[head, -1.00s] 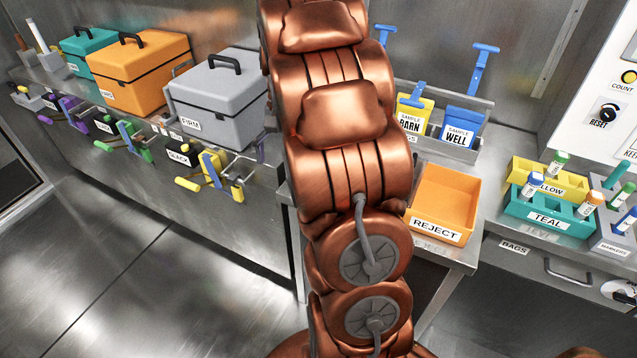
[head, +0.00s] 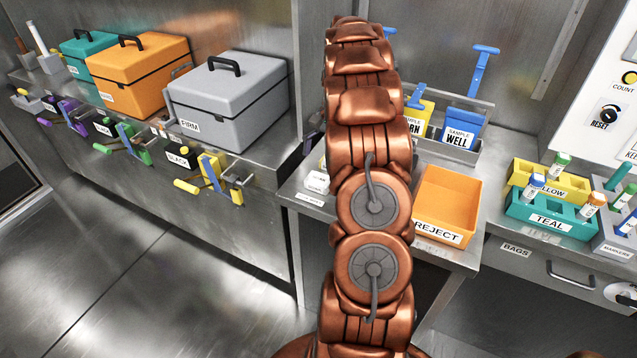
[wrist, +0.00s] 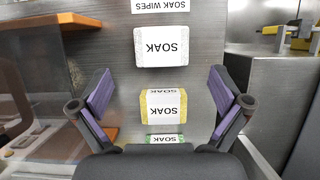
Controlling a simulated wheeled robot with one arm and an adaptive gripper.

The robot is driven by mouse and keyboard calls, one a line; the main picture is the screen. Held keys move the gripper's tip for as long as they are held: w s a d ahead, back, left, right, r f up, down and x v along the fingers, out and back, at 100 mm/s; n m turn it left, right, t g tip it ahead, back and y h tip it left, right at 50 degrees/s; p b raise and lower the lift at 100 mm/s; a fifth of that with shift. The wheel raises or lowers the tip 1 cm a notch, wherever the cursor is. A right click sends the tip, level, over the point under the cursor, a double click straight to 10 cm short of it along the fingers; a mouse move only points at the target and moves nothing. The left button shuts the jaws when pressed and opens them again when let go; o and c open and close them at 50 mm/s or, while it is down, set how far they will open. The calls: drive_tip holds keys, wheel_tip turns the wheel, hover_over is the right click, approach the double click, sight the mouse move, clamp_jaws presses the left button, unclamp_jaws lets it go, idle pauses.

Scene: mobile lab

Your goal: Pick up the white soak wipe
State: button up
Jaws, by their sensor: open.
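The white soak wipe (wrist: 162,47) is a small white packet marked SOAK, lying on the metal bench in the upper middle of the wrist view. It also shows in the head view (head: 317,181), at the bench's front edge just left of my arm. My gripper (wrist: 161,75) is open with its two purple-padded fingers spread wide and nothing held between them. The white wipe appears beyond the fingertips, roughly centred between them. In the head view my gripper is hidden behind my arm.
A yellow soak wipe (wrist: 163,107) and a partly hidden green one (wrist: 165,140) line up below the white one in the wrist view. A SOAK WIPES label (wrist: 161,5) is above it. The orange REJECT tray (head: 447,205) stands right of my arm; the grey FIRM case (head: 229,101) is left.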

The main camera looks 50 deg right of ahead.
sight(319, 179)
drive_tip(key=shift+p+x, duration=0.85)
drive_tip(key=shift+x, duration=2.25)
drive_tip(key=shift+a, duration=0.2)
drive_tip(key=shift+r, duration=0.1)
drive_tip(key=c, duration=1)
wheel_tip(319, 179, up, 10)
drive_tip(key=b, duration=0.2)
